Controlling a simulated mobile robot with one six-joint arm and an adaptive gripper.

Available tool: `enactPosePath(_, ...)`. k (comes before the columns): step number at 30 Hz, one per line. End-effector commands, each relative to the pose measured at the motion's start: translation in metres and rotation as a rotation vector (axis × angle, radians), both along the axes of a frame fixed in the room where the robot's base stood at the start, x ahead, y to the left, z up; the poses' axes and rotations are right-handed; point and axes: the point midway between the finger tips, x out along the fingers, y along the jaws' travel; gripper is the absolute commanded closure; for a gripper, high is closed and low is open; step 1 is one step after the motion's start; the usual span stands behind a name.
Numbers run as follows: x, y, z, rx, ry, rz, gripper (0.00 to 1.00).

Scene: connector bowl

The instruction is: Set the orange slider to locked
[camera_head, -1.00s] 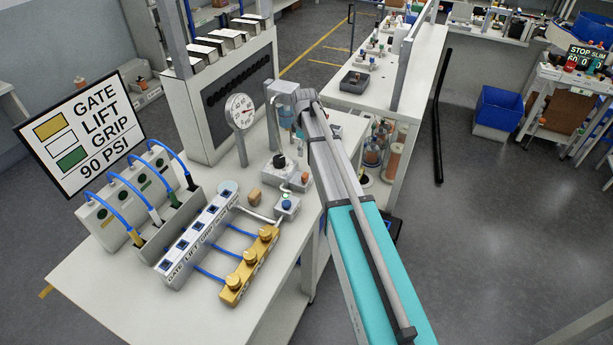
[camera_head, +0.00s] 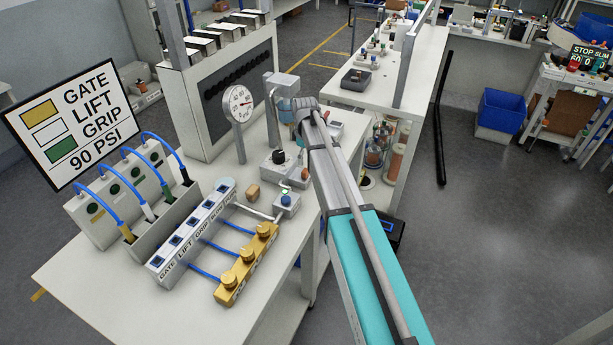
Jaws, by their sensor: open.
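A small orange part (camera_head: 305,174), which may be the orange slider, sits on a grey fitting on the near bench, just left of my arm. It is too small to tell its position or any locked marking. The grey valve block (camera_head: 280,165) with a black knob stands just behind it. My arm reaches from the bottom right up over the bench's right side, and its wrist is right of the pressure gauge (camera_head: 238,103). My gripper cannot be made out; the wrist and arm links seem to hide it.
The near bench (camera_head: 110,310) carries a gold manifold (camera_head: 247,264), a labelled socket strip (camera_head: 190,235), blue hoses and a tan cube (camera_head: 253,192). A sign (camera_head: 65,125) stands at its left. A second bench (camera_head: 400,85) and a blue bin (camera_head: 501,112) are behind right.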

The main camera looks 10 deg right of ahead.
Motion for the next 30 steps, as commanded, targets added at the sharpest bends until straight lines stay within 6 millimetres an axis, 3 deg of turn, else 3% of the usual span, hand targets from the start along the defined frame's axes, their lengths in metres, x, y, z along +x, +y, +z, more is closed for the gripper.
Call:
enactPosePath(18, 0.0, -0.001, -0.051, 0.0, 0.0, -0.001, 0.2)
enactPosePath(30, 0.0, -0.001, -0.072, 0.0, 0.0, -0.001, 0.2)
